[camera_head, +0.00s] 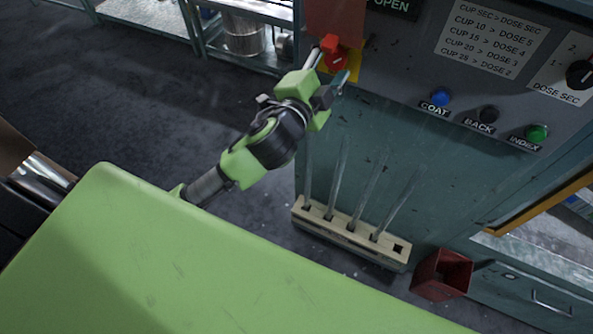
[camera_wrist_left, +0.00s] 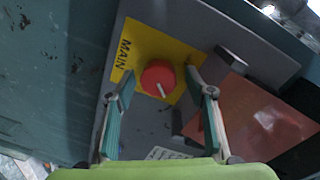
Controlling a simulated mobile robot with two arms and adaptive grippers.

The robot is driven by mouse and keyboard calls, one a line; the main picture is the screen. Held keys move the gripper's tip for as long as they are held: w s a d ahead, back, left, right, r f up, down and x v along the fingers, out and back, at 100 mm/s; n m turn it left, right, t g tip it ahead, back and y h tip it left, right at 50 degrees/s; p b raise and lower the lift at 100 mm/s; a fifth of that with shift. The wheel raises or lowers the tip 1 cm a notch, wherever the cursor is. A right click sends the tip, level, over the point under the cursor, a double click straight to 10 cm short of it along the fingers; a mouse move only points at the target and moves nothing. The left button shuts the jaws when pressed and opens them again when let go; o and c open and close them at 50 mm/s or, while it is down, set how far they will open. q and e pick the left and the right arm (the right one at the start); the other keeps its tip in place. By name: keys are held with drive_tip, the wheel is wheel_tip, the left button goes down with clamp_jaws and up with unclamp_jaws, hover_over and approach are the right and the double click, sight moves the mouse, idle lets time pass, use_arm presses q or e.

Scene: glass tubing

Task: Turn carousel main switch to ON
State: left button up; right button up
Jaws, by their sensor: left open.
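The main switch is a round red knob (camera_wrist_left: 158,78) on a yellow plate (camera_wrist_left: 183,55) marked MAIN in the left wrist view. In the head view the red knob (camera_head: 335,62) shows beside my gripper, partly behind it. My left gripper (camera_wrist_left: 160,85) is open, with one finger on each side of the knob in the left wrist view. I cannot tell whether the fingers touch it. In the head view the left gripper (camera_head: 338,62) reaches the upper left corner of the grey control panel (camera_head: 400,75). My right gripper is not in view.
Blue COAT (camera_head: 440,97), dark BACK (camera_head: 489,114) and green INDEX (camera_head: 537,132) buttons sit right of the gripper, with a DOSE SEC dial (camera_head: 580,74) beyond. Below stand a rod rack (camera_head: 350,240) and a red bin (camera_head: 441,275). An orange-red sheet (camera_wrist_left: 255,115) lies near the switch.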

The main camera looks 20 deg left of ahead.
use_arm(q)
drive_tip(key=n, duration=0.6)
drive_tip(key=shift+f+n+h, duration=0.15)
drive_tip(key=shift+n+h, duration=0.15)
drive_tip(key=n+b, duration=0.1)
drive_tip(key=n, duration=0.1)
drive_tip(key=shift+n, duration=0.3)
drive_tip(key=n+b, duration=0.1)
drive_tip(key=n, duration=0.1)
drive_tip(key=n+b, duration=0.2)
drive_tip(key=shift+a+f+n+t, duration=0.1)
drive_tip(key=shift+f+n+t, duration=0.05)
drive_tip(key=shift+n+t, duration=0.15)
drive_tip(key=s+a+p, duration=0.1)
drive_tip(key=s+p, duration=0.3)
drive_tip(key=s, duration=1)
wheel_tip(320, 180, down, 31)
drive_tip(key=w+a+m+g+b, duration=0.1)
drive_tip(key=a+g+b, duration=0.1)
drive_tip(key=g+b, duration=0.3)
drive_tip(key=shift+w+m+y, duration=0.2)
drive_tip(key=shift+m+y, duration=0.1)
drive_tip(key=shift+y, duration=0.1)
